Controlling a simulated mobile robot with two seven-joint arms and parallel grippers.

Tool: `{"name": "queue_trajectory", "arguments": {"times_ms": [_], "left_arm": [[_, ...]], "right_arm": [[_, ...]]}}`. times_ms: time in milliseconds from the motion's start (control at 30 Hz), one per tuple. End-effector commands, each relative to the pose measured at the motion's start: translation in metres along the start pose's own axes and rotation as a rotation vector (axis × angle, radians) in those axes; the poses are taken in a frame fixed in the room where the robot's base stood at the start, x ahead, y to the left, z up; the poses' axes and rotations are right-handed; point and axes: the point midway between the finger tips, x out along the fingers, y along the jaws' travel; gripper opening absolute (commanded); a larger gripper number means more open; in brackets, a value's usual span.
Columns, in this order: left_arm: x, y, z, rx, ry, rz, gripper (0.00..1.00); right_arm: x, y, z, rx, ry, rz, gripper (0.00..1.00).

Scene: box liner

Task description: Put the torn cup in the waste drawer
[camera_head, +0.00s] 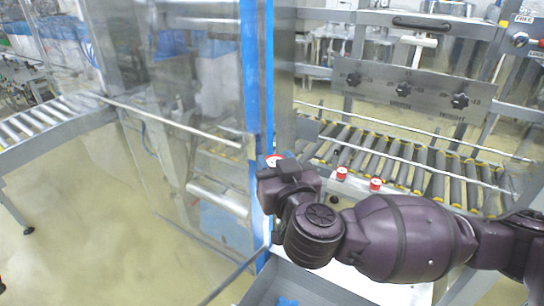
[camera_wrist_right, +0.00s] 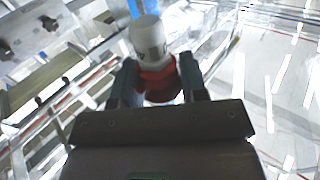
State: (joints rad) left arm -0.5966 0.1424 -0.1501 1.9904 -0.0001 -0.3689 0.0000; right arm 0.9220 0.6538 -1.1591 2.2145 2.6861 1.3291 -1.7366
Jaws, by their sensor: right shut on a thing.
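My right gripper (camera_head: 268,170) is in the middle of the head view, beside the blue-edged upright. It is shut on a red and white cup (camera_head: 274,160), mostly hidden behind the gripper there. In the right wrist view the cup (camera_wrist_right: 148,40) sits between the two fingers (camera_wrist_right: 160,78), with its white part beyond the fingertips and its red part between them. I cannot make out a tear. An open grey drawer (camera_head: 310,286) is at the bottom of the head view, below the gripper, with something blue inside. I take it for the waste drawer. My left gripper is not in view.
Two red and white items (camera_head: 341,173) (camera_head: 376,184) stand at the near edge of the roller conveyor (camera_head: 420,172). A blue-edged upright (camera_head: 250,75) and a clear panel (camera_head: 180,130) stand left of my arm. A knobbed metal panel (camera_head: 405,85) is behind the conveyor.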

Motion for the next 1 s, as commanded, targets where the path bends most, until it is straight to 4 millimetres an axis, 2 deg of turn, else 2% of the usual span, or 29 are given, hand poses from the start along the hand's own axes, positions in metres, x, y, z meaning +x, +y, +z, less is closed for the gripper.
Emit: {"name": "queue_trajectory", "arguments": {"times_ms": [433,1000], "left_arm": [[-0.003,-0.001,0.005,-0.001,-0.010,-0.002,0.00],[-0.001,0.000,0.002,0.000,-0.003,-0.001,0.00]], "right_arm": [[-0.010,0.010,0.023,-0.003,-0.002,-0.296,0.17],[-0.021,0.020,0.049,0.000,0.000,-0.648,0.17]]}}
